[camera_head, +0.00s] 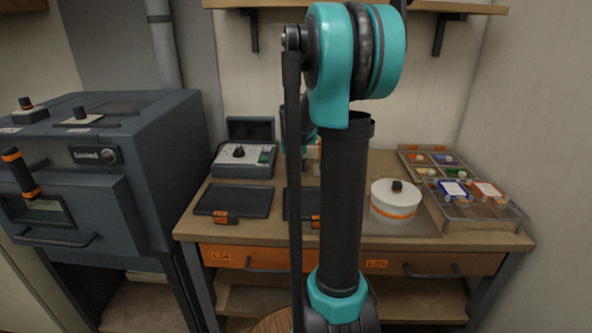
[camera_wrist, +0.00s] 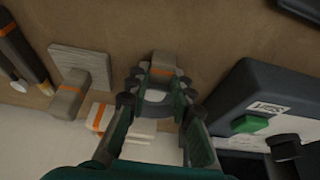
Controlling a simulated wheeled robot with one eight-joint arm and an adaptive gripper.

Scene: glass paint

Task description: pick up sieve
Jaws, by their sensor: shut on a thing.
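In the wrist view my gripper (camera_wrist: 158,88) is shut on a small grey piece with an orange band (camera_wrist: 164,66), which shows between and just beyond the fingertips. This looks like the handle of the sieve. A pale, rounded part (camera_wrist: 154,97) shows between the fingers. The rest of the held thing is hidden, so I cannot tell its full shape or whether it is clear of the worktop. In the head view my arm hides the gripper and what it holds, at the back middle of the workbench (camera_head: 190,222).
A grey plate with an orange-banded handle (camera_wrist: 80,65) and dark tools (camera_wrist: 22,48) lie left of my gripper. A control box (camera_head: 244,160) stands close on the other side. Also on the bench are a dark tray (camera_head: 235,200), a white round pot (camera_head: 396,203) and a paint rack (camera_head: 470,212).

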